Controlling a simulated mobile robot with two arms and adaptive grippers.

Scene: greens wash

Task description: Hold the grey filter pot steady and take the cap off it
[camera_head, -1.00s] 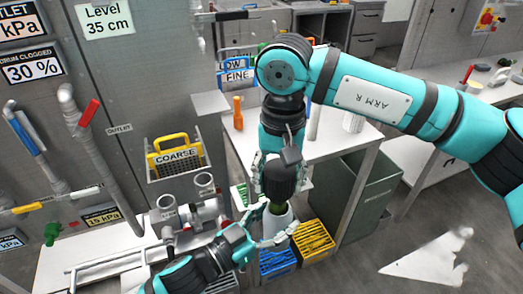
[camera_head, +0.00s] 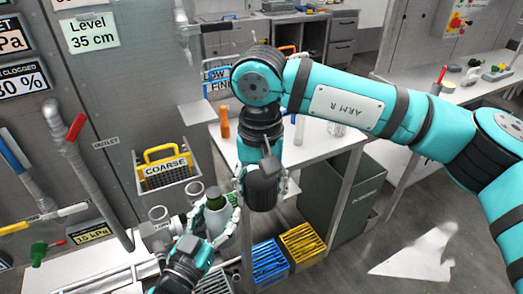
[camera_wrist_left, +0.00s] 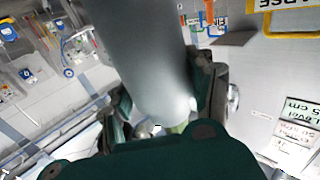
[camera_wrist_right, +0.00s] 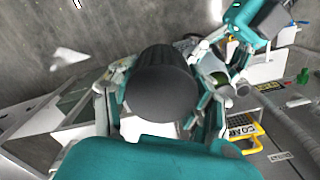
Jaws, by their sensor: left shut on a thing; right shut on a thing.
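The grey filter pot (camera_head: 219,226) is in the head view, its dark green top (camera_head: 213,193) bare. My left gripper (camera_head: 216,218) is shut around its body. In the left wrist view the pot's smooth grey side (camera_wrist_left: 155,60) lies between the fingers. The dark, round cap (camera_head: 262,192) is to the right of the pot and apart from it. My right gripper (camera_head: 262,186) is shut on the cap, with a finger on each side. The right wrist view shows the cap's dark face (camera_wrist_right: 162,95) between the fingers. The pot's far side is hidden.
A blue crate (camera_head: 256,262) and a yellow crate (camera_head: 285,240) stand on the floor below. A dark green bin (camera_head: 335,205) is at right. A white table (camera_head: 290,155) with an orange bottle (camera_head: 224,122) is behind. A wire basket (camera_head: 165,182) labelled COARSE hangs at left.

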